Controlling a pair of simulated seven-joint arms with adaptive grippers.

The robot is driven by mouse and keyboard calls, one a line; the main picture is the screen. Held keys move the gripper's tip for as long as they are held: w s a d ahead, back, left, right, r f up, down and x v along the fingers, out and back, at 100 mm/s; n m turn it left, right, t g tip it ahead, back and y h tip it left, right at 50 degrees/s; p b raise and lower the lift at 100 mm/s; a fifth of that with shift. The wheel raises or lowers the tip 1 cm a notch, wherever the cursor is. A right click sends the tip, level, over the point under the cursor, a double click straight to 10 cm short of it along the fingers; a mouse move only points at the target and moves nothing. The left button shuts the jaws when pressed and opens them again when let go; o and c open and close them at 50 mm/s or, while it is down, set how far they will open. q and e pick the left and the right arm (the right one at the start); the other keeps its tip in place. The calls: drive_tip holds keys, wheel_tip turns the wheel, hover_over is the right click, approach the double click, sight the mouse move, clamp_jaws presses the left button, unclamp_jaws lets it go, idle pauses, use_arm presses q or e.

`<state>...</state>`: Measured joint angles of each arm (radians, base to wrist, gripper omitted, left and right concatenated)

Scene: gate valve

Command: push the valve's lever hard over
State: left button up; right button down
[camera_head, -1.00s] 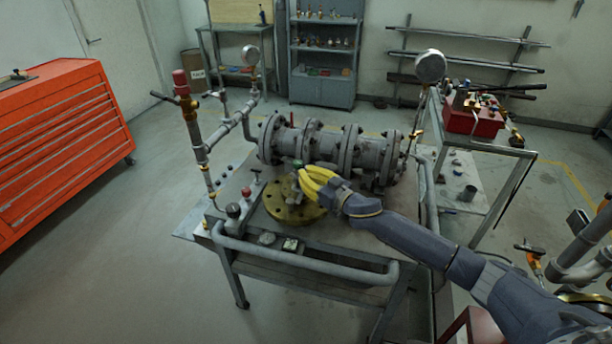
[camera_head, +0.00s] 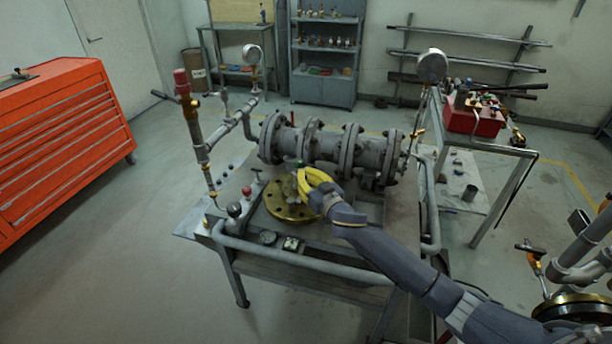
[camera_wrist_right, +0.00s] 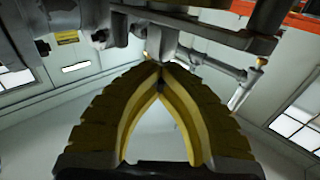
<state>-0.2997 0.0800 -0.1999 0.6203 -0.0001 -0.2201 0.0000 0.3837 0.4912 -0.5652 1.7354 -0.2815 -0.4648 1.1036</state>
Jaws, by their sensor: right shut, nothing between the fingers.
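The brass flange (camera_head: 290,205) lies on the bench with a small upright fitting with a green top (camera_head: 298,166) at its back edge. My right gripper (camera_head: 301,182) has yellow fingers and is over the right side of the flange, close beside this fitting. In the right wrist view its fingertips (camera_wrist_right: 160,68) meet in a point with nothing between them. A grey metal part (camera_wrist_right: 162,42) is just past the tips; I cannot tell whether they touch. Which part is the valve's lever is unclear, and the fingers hide part of the fitting. My left gripper is not in view.
A grey flanged pipe (camera_head: 330,148) runs behind the flange. A standpipe with a red cap (camera_head: 181,82) and gauges stand around it. A pipe rail (camera_head: 300,262) edges the bench front. A red toolbox (camera_head: 474,120) is on the right table. Floor on the left is clear.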

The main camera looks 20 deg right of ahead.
drive_tip(key=shift+a+r+m+t+h, duration=0.1)
drive_tip(key=shift+a+m+h, duration=0.15)
drive_tip(key=shift+m+h, duration=0.6)
drive_tip(key=shift+a+m+t+h, duration=0.15)
drive_tip(key=shift+m+h, duration=0.35)
drive_tip(key=shift+h, duration=0.7)
drive_tip(key=shift+a+r+m+t+h, duration=0.1)
drive_tip(key=shift+a+m+h, duration=0.2)
drive_tip(key=shift+m+h, duration=0.55)
drive_tip(key=shift+a+h, duration=0.1)
drive_tip(key=shift+h, duration=0.6)
drive_tip(key=c, duration=2.1)
unclamp_jaws()
drive_tip(key=shift+c, duration=0.2)
drive_tip(key=o, duration=0.6)
drive_tip(key=shift+f, duration=0.1)
drive_tip(key=shift+c, duration=0.2)
drive_tip(key=shift+s, duration=0.1)
drive_tip(key=shift+s+a+f, duration=0.1)
drive_tip(key=shift+s, duration=0.2)
drive_tip(key=s+a, duration=0.1)
drive_tip(key=s, duration=1)
drive_tip(key=shift+a, duration=0.4)
